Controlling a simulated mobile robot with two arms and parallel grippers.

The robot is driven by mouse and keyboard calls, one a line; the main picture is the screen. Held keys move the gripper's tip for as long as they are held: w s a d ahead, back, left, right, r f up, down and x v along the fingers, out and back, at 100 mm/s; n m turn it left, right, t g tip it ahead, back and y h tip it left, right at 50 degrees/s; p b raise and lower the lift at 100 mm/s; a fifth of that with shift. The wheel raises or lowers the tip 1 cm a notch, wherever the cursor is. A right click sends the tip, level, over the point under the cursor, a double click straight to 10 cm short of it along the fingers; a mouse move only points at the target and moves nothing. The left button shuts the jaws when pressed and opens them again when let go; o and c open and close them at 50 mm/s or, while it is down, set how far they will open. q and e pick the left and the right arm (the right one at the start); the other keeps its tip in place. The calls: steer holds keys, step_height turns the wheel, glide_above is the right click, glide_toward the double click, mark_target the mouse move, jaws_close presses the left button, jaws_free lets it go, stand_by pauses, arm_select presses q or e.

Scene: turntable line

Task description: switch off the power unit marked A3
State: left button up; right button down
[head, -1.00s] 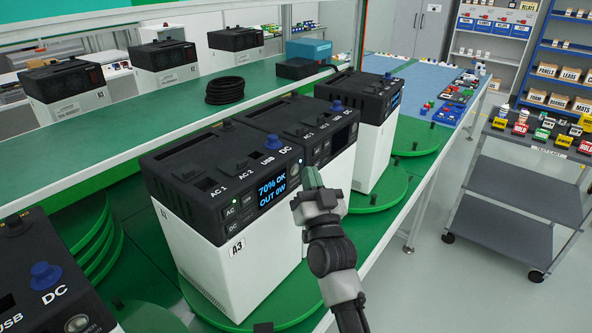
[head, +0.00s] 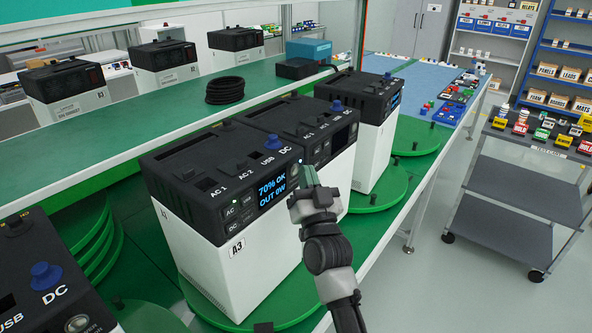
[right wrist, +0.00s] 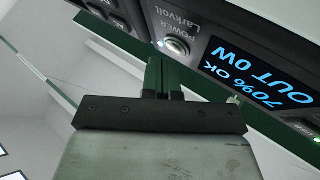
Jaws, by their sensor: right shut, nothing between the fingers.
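The power unit marked A3 (head: 262,262) is a white box with a black top, standing on a green turntable (head: 300,312). Its display (head: 271,190) is lit and reads 70% OK, OUT 0W. In the right wrist view a round silver POWER button (right wrist: 177,46) shows with a small light beside it, and the lit display (right wrist: 262,75) is to its right. My right gripper (head: 306,172) is shut and empty at the right end of A3's front panel. In the right wrist view its fingertips (right wrist: 155,62) are just beside the button; I cannot tell whether they touch it. My left gripper is not in view.
A second unit (head: 340,140) stands close behind A3, and another (head: 372,130) beyond it. A partly seen unit (head: 50,285) is at the lower left. A black cable coil (head: 225,91) lies on the green bench. A grey cart (head: 515,185) stands at the right, with open floor before it.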

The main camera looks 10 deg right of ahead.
steer(key=shift+w+a, duration=0.2)
steer(key=shift+w, duration=0.1)
stand_by(0.4)
steer(key=shift+s+d, duration=0.1)
steer(key=shift+s, duration=0.05)
steer(key=shift+s+d+p, duration=0.35)
steer(key=shift+s, duration=0.15)
stand_by(0.3)
steer(key=s+d, duration=0.1)
steer(key=s, duration=0.1)
steer(key=s+d+p, duration=0.1)
steer(key=s+d, duration=0.1)
steer(key=shift+p, duration=0.3)
stand_by(0.5)
